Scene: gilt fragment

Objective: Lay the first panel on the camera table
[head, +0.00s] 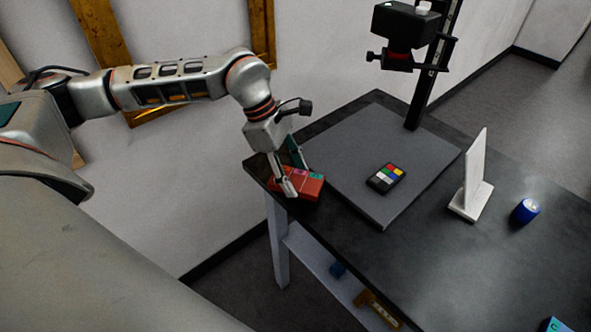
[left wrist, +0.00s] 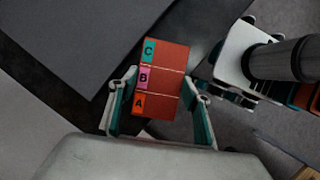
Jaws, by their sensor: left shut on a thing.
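My left gripper (head: 298,180) is shut on a red panel piece (head: 313,188) at the near-left corner of the dark camera table (head: 440,250). In the left wrist view the red piece (left wrist: 172,82) lies between the fingers (left wrist: 160,112). It has three sections, with an orange A, a pink B and a teal C label along one side. I cannot tell whether it touches the table top or is just above it. A grey board (head: 345,150) lies on the table to the right of the gripper. My right gripper is not in view.
A colour chart (head: 386,178) lies on the grey board. A camera (head: 405,28) hangs above on a black column (head: 432,75). A white upright plate on a foot (head: 474,180) and a blue cylinder (head: 526,210) stand to the right. A lower shelf (head: 320,265) holds small items.

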